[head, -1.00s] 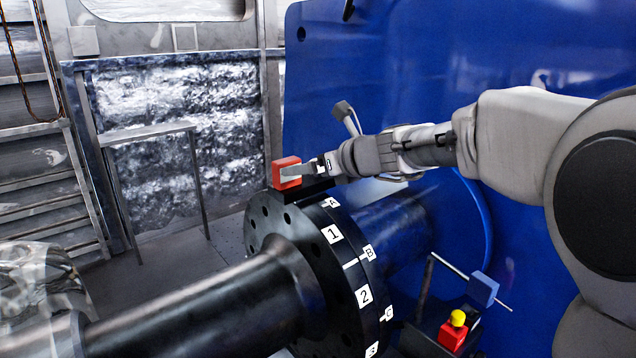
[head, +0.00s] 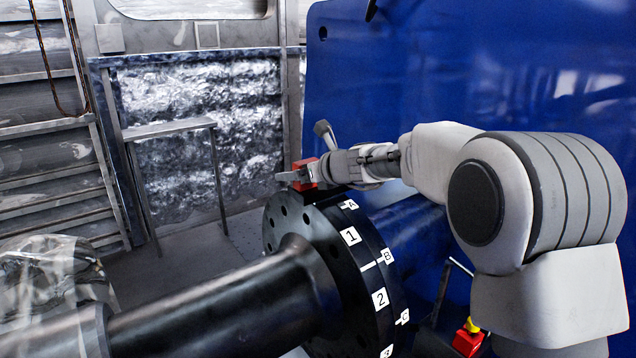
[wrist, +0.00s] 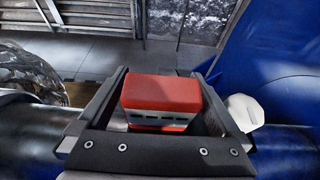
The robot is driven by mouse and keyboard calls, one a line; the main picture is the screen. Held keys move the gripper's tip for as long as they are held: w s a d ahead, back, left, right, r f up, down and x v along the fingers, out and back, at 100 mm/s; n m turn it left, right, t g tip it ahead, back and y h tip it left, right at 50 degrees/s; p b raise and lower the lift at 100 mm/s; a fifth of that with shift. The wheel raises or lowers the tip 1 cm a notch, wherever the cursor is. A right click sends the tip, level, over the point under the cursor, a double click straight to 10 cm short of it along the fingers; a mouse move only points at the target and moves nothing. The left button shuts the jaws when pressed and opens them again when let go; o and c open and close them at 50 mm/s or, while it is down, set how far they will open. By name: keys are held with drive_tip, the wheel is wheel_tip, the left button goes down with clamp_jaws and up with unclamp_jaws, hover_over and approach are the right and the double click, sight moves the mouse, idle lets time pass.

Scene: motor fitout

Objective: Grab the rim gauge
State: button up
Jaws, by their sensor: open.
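The rim gauge, a red block with a grey band, sits on top of the dark flange (head: 347,290), at its upper rim. It shows in the head view (head: 301,167) and in the wrist view (wrist: 160,94). My gripper (head: 297,179) is open and has come in from the right at the gauge's height. In the wrist view my gripper (wrist: 160,88) has one dark finger on each side of the red block, with a visible gap on the right. I cannot tell whether the left finger touches it. The gauge's underside is hidden.
A dark shaft (head: 225,302) runs from the flange to the lower left. A big blue panel (head: 420,60) stands behind my arm. A red piece with a yellow knob (head: 467,340) sits low at the right.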

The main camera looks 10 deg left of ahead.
clamp_jaws()
drive_tip(key=shift+r, duration=0.2)
idle(0.5)
